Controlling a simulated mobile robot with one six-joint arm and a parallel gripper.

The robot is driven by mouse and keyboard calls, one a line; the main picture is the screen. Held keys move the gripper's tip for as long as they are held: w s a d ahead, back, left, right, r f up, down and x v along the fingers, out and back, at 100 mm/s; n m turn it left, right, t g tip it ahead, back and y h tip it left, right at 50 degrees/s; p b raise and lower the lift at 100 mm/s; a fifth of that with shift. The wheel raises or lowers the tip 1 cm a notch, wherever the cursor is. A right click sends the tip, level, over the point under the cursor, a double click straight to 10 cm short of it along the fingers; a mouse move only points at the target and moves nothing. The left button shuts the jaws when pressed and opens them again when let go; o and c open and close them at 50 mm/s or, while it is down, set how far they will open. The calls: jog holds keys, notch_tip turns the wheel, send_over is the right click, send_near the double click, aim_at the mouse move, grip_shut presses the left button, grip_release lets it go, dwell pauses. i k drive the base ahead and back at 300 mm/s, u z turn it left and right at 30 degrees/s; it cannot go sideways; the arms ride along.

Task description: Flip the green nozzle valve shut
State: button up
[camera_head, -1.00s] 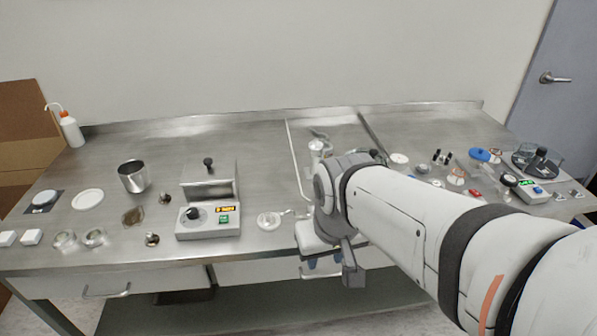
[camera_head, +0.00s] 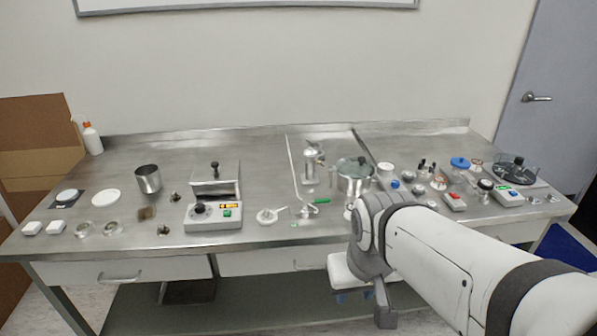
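The green valve lever (camera_head: 322,201) sits on a thin metal nozzle fitting (camera_head: 306,214) near the front edge of the bench, at the middle. The lever points to the right, roughly level. A small green piece (camera_head: 294,225) shows at the fitting's lower left. My gripper (camera_head: 355,297) hangs below and to the right of the valve, in front of the bench edge and apart from it. Its blue finger parts show only partly under the white hand, so its opening cannot be told. I see nothing held in it.
A steel pot with a glass lid (camera_head: 355,177) and a metal pump (camera_head: 313,165) stand behind the valve. A round clear dish (camera_head: 269,216) and a grey control box (camera_head: 213,215) are to its left. Several small parts lie to the right.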

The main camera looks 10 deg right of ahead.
aim_at(304, 201)
jog(key=i, duration=1)
